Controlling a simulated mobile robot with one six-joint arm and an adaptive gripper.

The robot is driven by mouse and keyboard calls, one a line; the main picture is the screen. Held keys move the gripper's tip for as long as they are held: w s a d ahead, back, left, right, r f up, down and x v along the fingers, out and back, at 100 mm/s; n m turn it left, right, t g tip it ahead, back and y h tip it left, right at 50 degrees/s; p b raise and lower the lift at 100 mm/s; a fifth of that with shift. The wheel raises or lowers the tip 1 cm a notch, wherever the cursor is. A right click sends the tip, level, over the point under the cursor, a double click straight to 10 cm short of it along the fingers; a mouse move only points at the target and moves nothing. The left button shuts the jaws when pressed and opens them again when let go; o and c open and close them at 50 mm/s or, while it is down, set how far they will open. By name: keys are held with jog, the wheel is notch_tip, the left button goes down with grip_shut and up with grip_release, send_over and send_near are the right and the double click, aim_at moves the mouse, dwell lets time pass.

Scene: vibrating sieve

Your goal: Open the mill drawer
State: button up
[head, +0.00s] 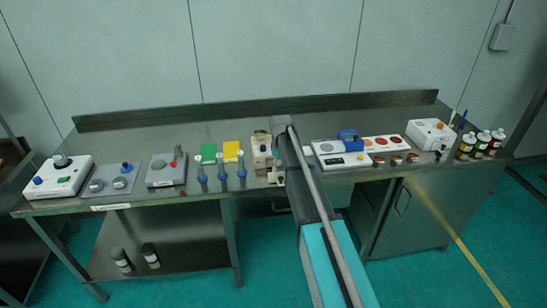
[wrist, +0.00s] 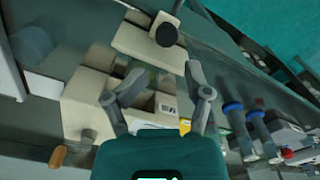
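The beige mill (head: 262,150) stands near the middle of the bench in the head view, just left of my arm. In the wrist view its beige body (wrist: 88,100) fills the left and centre. A beige block with a dark round knob (wrist: 167,35) shows at the top; I cannot tell for sure whether this is the drawer front. My gripper (wrist: 163,72) is open, its two grey fingers spread over the mill with nothing visible between them. Contact cannot be made out. In the head view my arm hides most of the gripper.
Blue-and-grey upright tools (head: 221,168) stand left of the mill, and also show in the wrist view (wrist: 236,120). A white scale (head: 338,158) and red-topped dishes sit right of my arm. Bottles (head: 483,143) stand at the right end. The floor before the bench is clear.

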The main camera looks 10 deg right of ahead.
notch_tip(320, 180, up, 3)
jog(key=shift+f+p, duration=0.15)
jog(key=shift+p, duration=0.95)
jog(key=s+m, duration=0.6)
jog(key=s, duration=2.4)
jog(key=shift+d, duration=0.1)
